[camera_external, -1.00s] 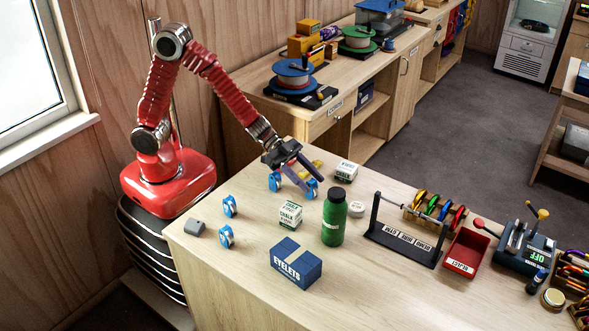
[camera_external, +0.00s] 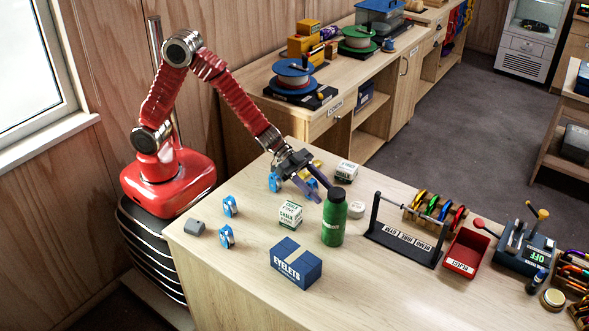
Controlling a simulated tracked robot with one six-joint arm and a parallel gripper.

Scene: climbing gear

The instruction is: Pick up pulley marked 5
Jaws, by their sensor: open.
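Several small blue pulleys stand on the bench. One pulley (camera_external: 230,206) and another pulley (camera_external: 226,236) stand at the left. Another pulley (camera_external: 274,182) is partly covered by my gripper, and a further blue pulley (camera_external: 312,184) shows just behind its fingers. The numbers on the pulleys are too small to read, so I cannot tell which is marked 5. My gripper (camera_external: 314,190) is open and empty, pointing down and to the right. Its fingers are close to the pulley behind them and to the green bottle; I cannot tell whether they touch.
A green bottle (camera_external: 334,218), chalk boxes (camera_external: 290,214) (camera_external: 347,172) and a white tape roll (camera_external: 356,210) stand nearby. The blue eyelets box (camera_external: 296,263) is in front. A rack (camera_external: 405,244) and red reject tray (camera_external: 466,252) are right.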

